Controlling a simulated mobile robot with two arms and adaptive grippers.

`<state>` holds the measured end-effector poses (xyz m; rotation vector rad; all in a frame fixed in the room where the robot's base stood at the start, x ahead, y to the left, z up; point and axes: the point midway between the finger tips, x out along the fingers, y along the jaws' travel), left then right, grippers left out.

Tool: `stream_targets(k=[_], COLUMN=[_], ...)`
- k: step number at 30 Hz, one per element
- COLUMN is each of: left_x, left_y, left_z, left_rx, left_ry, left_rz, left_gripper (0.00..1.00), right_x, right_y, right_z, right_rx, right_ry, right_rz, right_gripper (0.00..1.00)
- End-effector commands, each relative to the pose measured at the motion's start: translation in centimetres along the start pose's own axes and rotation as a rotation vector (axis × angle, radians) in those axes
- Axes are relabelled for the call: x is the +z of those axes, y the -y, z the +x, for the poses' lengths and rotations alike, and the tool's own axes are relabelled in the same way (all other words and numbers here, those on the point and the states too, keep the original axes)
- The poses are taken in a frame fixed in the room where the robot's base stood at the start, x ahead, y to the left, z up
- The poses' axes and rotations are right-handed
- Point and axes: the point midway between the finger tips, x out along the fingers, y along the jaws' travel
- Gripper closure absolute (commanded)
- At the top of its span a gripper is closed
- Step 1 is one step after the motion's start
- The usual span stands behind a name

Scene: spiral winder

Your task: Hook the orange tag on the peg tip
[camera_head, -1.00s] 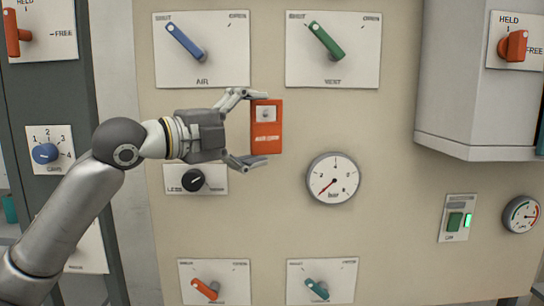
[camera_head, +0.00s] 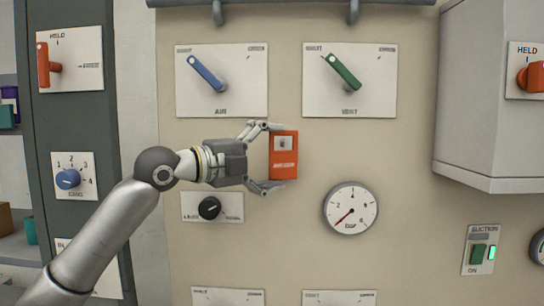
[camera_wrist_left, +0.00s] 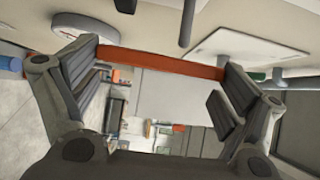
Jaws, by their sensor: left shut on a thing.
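The orange tag (camera_head: 284,167) is a flat upright plate with a hole near its top. It hangs before the beige panel, below and between the AIR and VENT plates. My left gripper (camera_head: 268,156) is shut on it, one finger at its top edge and one at its bottom. In the left wrist view the tag (camera_wrist_left: 165,65) spans edge-on between the fingers. A dark rod, seemingly the peg (camera_wrist_left: 187,22), reaches from the panel to just behind the tag. Something grey shows through the hole; whether tag and peg touch, I cannot tell. My right gripper is out of view.
The blue AIR handle (camera_head: 206,74) and green VENT handle (camera_head: 343,72) are above the tag. A black knob (camera_head: 209,208) is below left, and a round gauge (camera_head: 350,209) is below right. A grey box (camera_head: 488,100) juts out at right.

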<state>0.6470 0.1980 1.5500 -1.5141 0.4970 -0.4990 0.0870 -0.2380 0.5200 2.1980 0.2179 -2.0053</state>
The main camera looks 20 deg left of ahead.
Motion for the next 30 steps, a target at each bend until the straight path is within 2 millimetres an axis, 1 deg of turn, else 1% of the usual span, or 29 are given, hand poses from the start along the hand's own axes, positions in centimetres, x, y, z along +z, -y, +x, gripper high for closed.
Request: stream_targets(k=[17,24,30], left_x=[2.8,3.6,4.0], left_y=[-0.2,-0.9,-1.3], left_z=[2.1,2.8,2.9], left_rx=[0.0,0.001,0.003], left_ry=[-0.001,0.002,0.004], left_rz=[-0.003,0.0,0.0], left_gripper=[0.31,0.31,0.3], right_x=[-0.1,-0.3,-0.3], right_y=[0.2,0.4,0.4], right_z=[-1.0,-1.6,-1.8], right_rx=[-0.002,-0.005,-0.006], right_ry=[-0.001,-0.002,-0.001], right_rz=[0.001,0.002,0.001], right_gripper=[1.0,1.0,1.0])
